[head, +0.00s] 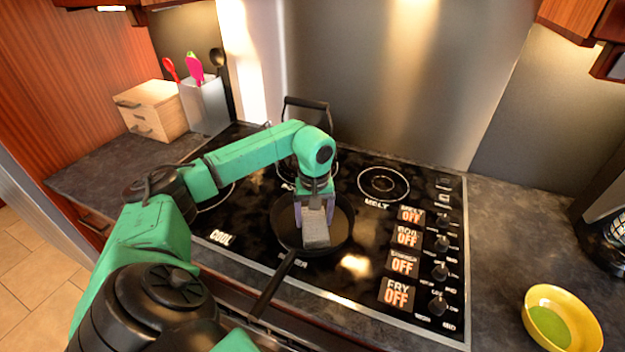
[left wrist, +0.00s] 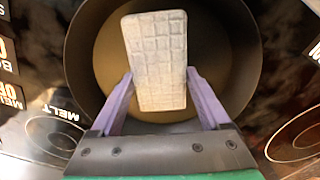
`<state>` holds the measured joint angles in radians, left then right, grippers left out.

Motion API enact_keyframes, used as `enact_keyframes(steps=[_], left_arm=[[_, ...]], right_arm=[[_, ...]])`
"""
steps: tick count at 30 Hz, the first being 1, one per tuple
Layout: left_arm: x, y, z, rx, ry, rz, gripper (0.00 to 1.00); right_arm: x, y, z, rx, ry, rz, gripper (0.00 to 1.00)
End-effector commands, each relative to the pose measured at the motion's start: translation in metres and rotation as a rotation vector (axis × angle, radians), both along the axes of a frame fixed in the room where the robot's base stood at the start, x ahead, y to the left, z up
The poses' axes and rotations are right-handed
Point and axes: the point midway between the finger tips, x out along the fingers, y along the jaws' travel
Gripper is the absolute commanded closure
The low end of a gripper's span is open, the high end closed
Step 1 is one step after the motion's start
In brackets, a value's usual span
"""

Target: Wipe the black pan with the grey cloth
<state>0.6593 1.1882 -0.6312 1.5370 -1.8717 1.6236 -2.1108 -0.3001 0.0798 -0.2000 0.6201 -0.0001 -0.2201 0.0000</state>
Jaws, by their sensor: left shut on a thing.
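The black pan (head: 346,240) sits on the front part of the stove, its handle pointing toward me and to the left. A brownish patch covers the inside of its bottom, and the pan also shows in the left wrist view (left wrist: 240,60). My left gripper (head: 314,212) reaches down into the pan from above. It is shut on the grey cloth (head: 316,234), a pale block with a grid pattern, which lies between the purple fingers in the left wrist view (left wrist: 158,62). The cloth is over the pan's bottom; I cannot tell whether it touches. My right gripper is not in view.
The black stove top (head: 225,240) has labelled burners and knobs at the right. A yellow bowl (head: 535,305) with green contents stands at the lower right. A wooden box (head: 150,110) and a white utensil holder (head: 206,104) stand at the back left. A dark kettle (head: 306,118) stands behind my arm.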

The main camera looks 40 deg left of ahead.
Motion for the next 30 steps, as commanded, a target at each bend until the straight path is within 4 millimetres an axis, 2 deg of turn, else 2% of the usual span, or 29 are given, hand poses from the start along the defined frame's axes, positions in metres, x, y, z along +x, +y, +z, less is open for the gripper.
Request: enact_keyframes(steps=[4, 15, 27, 30], left_arm=[[0.0, 0.0, 0.009, 0.001, -0.002, 0.001, 1.0], [0.008, 0.017, 0.011, 0.0, -0.001, 0.0, 1.0], [0.008, 0.017, 0.061, 0.002, -0.003, 0.001, 1.0], [0.008, 0.017, 0.066, 0.001, -0.001, 0.001, 1.0]], right_arm=[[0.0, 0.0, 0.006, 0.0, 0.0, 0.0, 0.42], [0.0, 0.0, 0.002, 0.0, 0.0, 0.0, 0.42], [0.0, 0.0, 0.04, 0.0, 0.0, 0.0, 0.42], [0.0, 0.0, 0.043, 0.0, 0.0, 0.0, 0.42]])
